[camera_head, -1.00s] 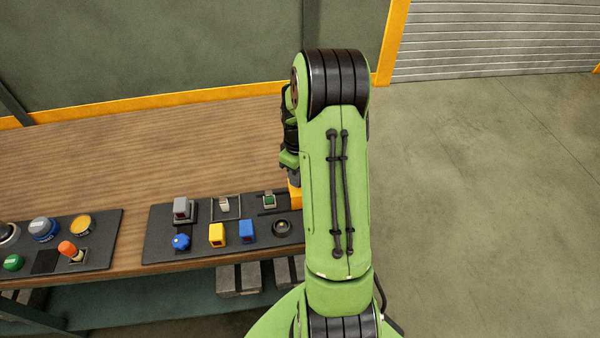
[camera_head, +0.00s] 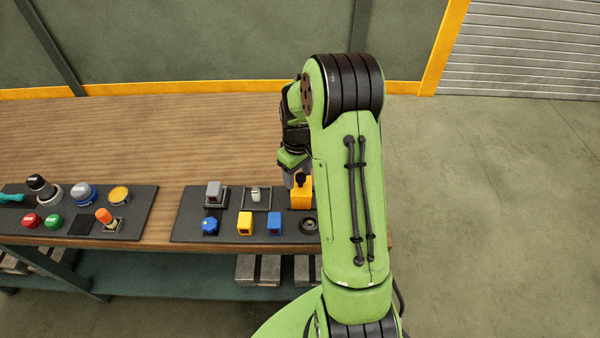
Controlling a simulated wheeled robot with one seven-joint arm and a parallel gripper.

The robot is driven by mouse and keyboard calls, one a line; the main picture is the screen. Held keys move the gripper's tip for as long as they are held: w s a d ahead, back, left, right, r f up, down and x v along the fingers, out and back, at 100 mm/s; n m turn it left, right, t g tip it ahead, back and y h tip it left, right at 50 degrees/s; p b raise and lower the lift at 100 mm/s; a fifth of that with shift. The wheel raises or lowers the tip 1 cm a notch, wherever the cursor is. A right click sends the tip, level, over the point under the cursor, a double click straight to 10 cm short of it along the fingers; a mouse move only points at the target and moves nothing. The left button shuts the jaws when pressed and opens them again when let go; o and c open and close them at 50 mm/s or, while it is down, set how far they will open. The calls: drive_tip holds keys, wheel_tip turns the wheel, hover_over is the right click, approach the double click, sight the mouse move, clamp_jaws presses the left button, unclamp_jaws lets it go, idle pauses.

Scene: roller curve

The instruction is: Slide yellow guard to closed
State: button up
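The yellow guard (camera_head: 301,195) is an orange-yellow block with a black knob (camera_head: 300,180) on top. It stands at the back right of the right-hand dark panel, right of a white rocker switch (camera_head: 255,194). The green switch seen there earlier is hidden, with the guard over its place. My gripper (camera_head: 294,174) points down right behind the guard, close to the knob. Its fingers are small and partly hidden, so I cannot tell whether it touches or grips the knob.
The right-hand panel (camera_head: 187,232) also carries a grey switch (camera_head: 213,190), a blue knob (camera_head: 209,226), a yellow switch (camera_head: 245,223) and a blue switch (camera_head: 274,223). A second panel (camera_head: 146,210) with several buttons lies to the left. The wooden bench behind is clear.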

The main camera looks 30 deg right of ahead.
drive_tip(key=shift+d, duration=0.1)
drive_tip(key=shift+r, duration=0.15)
wheel_tip(320, 180, up, 16)
drive_tip(key=p, duration=0.1)
drive_tip(key=shift+f+p, duration=0.25)
drive_tip(key=shift+p, duration=0.1)
